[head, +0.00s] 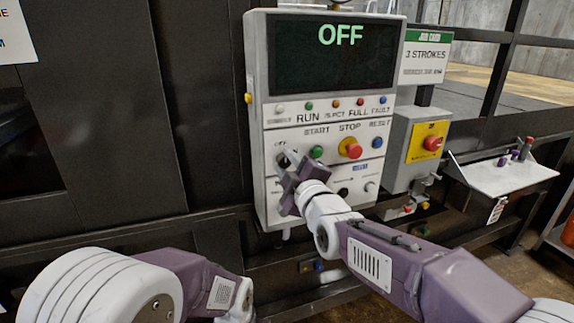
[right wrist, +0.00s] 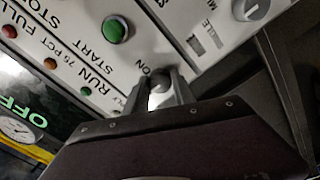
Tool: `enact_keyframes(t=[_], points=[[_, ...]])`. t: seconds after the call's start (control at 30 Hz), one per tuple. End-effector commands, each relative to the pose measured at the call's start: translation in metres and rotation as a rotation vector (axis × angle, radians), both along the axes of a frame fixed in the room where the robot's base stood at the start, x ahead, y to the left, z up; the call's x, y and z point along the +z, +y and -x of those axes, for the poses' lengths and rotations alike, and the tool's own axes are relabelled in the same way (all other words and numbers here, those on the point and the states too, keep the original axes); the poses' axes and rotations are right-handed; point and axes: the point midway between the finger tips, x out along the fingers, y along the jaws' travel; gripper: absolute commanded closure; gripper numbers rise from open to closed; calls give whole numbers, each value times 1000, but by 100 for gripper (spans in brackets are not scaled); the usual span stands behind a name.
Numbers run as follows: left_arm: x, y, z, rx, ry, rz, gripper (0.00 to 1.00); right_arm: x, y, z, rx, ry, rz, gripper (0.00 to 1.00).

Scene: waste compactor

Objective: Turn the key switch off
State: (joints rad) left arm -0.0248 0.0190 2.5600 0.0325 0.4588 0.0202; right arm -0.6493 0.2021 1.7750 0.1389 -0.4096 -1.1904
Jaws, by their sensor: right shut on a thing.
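The control panel (head: 262,135) is a white box with a dark display (head: 333,55) reading OFF in green. The key switch (right wrist: 159,80) sits low on the panel, beside the green START button (right wrist: 116,29). My right gripper (right wrist: 160,88) is at the switch, its fingers on both sides of the key and shut on it. In the head view the right gripper (head: 287,160) covers most of the switch, and its exact angle is hard to tell. My left arm shows at the lower left; its gripper is out of view.
A red stop knob (head: 351,148) and a blue RESET button (head: 377,143) are right of the START button. A grey box with a red button on yellow (head: 431,144) stands farther right, near a small shelf (head: 500,175).

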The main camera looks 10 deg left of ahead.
Motion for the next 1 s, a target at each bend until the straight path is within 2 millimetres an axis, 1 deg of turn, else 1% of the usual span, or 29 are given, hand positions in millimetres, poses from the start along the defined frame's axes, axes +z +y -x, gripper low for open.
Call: enact_keyframes(t=[0.03, 0.1, 0.37, 0.47, 0.57, 0.8, 0.9, 1.0], points=[[0, 0, 0, 0, 0, 0, 16, -1, 0, 0, 0, 1, 2, 64], [0, 0, 0, 0, 0, 0, 16, -1, 0, 0, 0, 1, 1, 48], [0, 0, 0, 0, 0, 0, 16, 0, 0, 0, 0, 0, 0, 48], [-3, 0, 0, 0, 0, 0, 16, -1, -3, 4, 0, 0, 0, 48], [-11, 0, 0, 0, 0, 0, 16, -2, -11, 16, 0, -2, -1, 48], [-25, 0, 0, 0, 0, 0, 16, -2, -39, 58, 1, -2, -2, 48], [-27, 0, 0, 0, 0, 0, 16, -2, -47, 69, 0, 1, -1, 48], [-27, 0, 0, 0, 0, 0, 16, -1, -50, 74, 0, 1, 0, 48]])
